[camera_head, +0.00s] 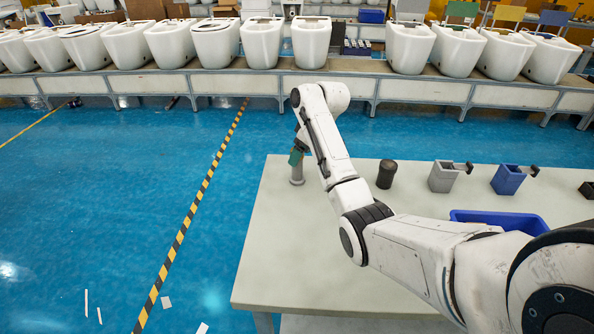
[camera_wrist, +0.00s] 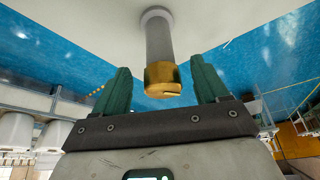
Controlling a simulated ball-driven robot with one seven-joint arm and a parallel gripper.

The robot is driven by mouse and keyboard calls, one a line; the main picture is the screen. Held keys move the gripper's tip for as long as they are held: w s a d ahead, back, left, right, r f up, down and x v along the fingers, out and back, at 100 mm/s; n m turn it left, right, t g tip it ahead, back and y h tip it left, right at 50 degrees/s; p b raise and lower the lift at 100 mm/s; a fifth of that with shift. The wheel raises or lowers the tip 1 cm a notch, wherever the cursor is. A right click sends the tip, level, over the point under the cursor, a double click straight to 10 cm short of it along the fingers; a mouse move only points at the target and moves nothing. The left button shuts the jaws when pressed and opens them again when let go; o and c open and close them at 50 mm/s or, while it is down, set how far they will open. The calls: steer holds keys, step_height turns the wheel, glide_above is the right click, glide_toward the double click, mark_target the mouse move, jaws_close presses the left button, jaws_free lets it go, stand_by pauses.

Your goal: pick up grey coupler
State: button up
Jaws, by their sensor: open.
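The grey coupler (camera_head: 297,174) appears to be the upright grey cylinder with a wider round base, near the far left corner of the table. In the wrist view the coupler (camera_wrist: 159,38) shows a grey shaft and a brass end, with its base on the pale tabletop. My gripper (camera_wrist: 160,66) is open, with one green finger on each side of the brass end. Gaps show between the fingers and the brass. In the head view my gripper (camera_head: 296,157) is over the top of the coupler and hides its brass end.
To the right on the table (camera_head: 290,275) stand a black cylinder (camera_head: 386,174), a grey block (camera_head: 443,177), a blue block (camera_head: 508,180) and a blue bin (camera_head: 520,217). A dark item (camera_head: 587,189) is at the right edge. Behind is a conveyor (camera_head: 430,90) of white toilets.

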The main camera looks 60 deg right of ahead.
mark_target(297, 169)
steer(key=x, duration=0.4)
steer(key=shift+f, duration=0.1)
steer(key=c, duration=1.2)
